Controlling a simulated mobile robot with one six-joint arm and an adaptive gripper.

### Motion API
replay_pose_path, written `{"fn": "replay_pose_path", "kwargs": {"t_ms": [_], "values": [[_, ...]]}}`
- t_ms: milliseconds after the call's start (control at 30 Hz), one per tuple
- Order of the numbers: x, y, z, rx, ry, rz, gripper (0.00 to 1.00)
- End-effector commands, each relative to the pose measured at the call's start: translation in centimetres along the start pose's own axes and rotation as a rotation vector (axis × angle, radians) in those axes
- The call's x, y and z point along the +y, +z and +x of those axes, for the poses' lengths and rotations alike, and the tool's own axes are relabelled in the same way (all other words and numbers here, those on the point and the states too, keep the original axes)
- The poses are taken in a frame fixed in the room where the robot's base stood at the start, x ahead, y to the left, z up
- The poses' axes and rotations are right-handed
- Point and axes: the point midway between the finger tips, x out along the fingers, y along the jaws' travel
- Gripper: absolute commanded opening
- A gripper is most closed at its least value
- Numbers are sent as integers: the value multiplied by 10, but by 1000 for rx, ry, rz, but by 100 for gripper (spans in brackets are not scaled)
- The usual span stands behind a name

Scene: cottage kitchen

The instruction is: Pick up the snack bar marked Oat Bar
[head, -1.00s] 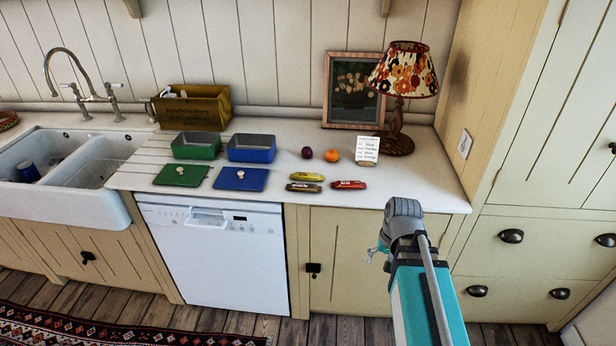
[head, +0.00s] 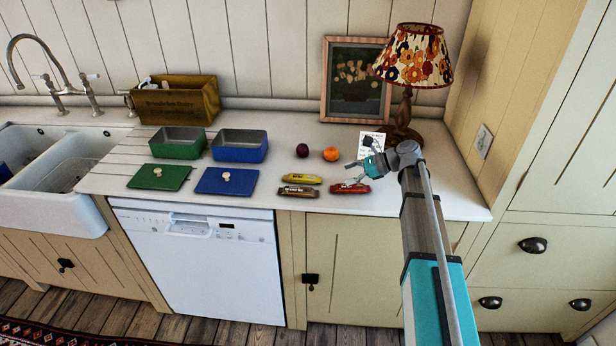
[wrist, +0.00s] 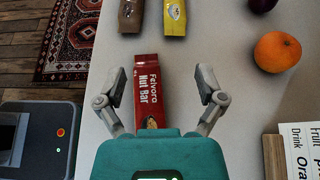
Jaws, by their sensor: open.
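Three snack bars lie on the counter: a yellow one (head: 302,179), a brown one (head: 298,191) and a red one (head: 350,188). In the wrist view the red bar (wrist: 152,92) reads "Felvora Nut Bar". The brown bar (wrist: 131,15) and yellow bar (wrist: 175,17) are partly cut off at the top there, and their names are not readable. My gripper (head: 358,168) is open and empty, above the counter by the red bar. In the wrist view its fingers (wrist: 161,84) stand on either side of the red bar, apart from it.
A plum (head: 302,150) and an orange (head: 331,154) lie behind the bars. A list card (head: 370,143) and lamp (head: 405,132) stand behind my gripper. Green (head: 181,143) and blue (head: 240,146) boxes stand left, their lids in front.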

Motion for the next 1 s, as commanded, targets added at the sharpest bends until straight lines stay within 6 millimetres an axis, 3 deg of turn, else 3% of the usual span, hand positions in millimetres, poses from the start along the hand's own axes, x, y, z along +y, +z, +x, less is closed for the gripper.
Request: {"fn": "replay_pose_path", "kwargs": {"t_ms": [133,633,1000], "values": [[-11,3,-3,-48,-5,64,88],[-14,0,-9,-56,-21,83,88],[-14,-1,34,-56,-20,82,88]]}}
